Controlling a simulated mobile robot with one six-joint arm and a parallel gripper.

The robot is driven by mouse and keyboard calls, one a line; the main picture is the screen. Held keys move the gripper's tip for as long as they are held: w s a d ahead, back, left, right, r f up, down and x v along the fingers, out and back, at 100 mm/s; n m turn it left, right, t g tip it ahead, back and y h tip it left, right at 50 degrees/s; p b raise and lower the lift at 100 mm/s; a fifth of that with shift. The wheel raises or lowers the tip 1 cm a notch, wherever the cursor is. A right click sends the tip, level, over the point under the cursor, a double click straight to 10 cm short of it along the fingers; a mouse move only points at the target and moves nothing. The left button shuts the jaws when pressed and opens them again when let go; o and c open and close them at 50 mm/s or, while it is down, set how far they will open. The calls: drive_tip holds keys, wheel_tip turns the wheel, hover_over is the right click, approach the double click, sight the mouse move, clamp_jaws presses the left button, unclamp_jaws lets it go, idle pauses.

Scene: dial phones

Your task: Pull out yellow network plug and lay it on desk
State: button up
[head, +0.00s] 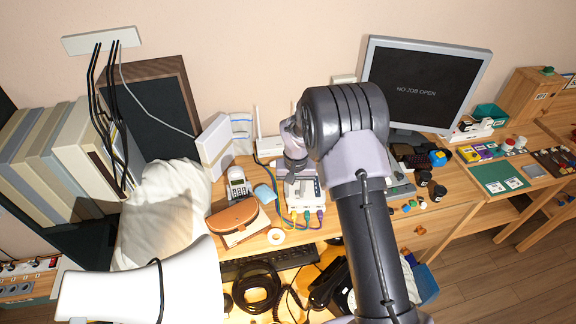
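The yellow network plug (294,215) shows small at the front edge of a white network box (304,203) on the desk (250,241). It looks seated in the box, with a cable running down from it. A green plug (307,215) and a purple plug (320,214) sit to its right in the same row. My gripper (296,166) is above the back part of the box, behind the plugs in the picture and apart from the yellow plug. Its fingers are too small and partly hidden to tell whether they are open or shut.
A brown leather case (233,216), a tape roll (276,236), a cordless phone (237,183) and a blue piece (265,193) lie left of the box. A monitor (421,84) stands at right. Coiled black cable (257,287) lies below. Bare desk shows around the tape roll.

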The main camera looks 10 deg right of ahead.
sight(294, 214)
wheel_tip(294, 214, down, 4)
drive_tip(key=shift+r, duration=0.25)
wheel_tip(294, 214, down, 9)
drive_tip(key=b, duration=0.6)
drive_tip(key=shift+r, duration=0.1)
clamp_jaws()
drive_tip(key=shift+s, duration=0.1)
drive_tip(key=shift+s+a, duration=0.15)
drive_tip(key=shift+s, duration=1.05)
